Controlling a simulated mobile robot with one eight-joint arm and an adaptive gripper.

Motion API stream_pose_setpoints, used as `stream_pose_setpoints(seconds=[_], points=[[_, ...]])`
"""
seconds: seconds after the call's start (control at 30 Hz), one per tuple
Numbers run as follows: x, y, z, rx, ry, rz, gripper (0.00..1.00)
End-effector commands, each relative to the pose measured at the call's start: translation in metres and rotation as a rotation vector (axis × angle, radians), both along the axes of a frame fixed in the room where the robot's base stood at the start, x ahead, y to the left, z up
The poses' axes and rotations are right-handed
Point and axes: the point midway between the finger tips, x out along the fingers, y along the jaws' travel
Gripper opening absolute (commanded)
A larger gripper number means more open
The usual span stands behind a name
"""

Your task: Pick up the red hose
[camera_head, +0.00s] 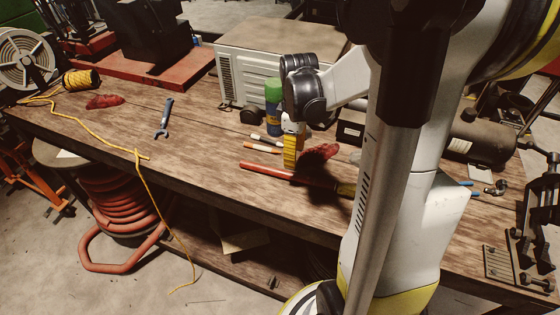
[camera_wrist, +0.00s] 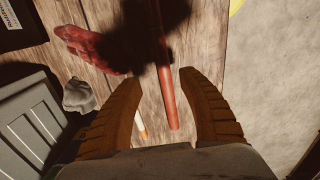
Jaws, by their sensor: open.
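The red hose (camera_head: 285,173) lies on the wooden workbench, a straight thin tube running left to right near the front edge. My gripper (camera_head: 291,160) is above it, fingers pointing down. In the wrist view the hose (camera_wrist: 166,85) runs lengthwise between my two open fingers (camera_wrist: 160,78), nearer the right one. Its near end shows between them, and its far part lies in dark shadow. The fingers look apart from the hose; their exact height above it is hard to tell. The gripper holds nothing.
A red cloth (camera_head: 320,151) lies just behind the hose. A thick coiled red hose (camera_head: 112,210) sits below the bench at left. The bench left of the hose is fairly clear.

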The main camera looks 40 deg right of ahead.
Motion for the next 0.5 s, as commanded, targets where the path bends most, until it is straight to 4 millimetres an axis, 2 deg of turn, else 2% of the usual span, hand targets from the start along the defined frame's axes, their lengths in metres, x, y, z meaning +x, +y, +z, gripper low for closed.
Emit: stream_pose_setpoints(seconds=[0.03,0.1,0.33,0.5], points=[[0.000,0.000,-0.013,-0.001,-0.001,0.000,0.48],[0.000,0.000,-0.023,0.000,-0.001,0.000,0.48],[-0.001,0.002,-0.043,-0.001,-0.002,0.000,0.48],[-0.004,0.004,-0.071,-0.001,-0.002,-0.001,0.48]])
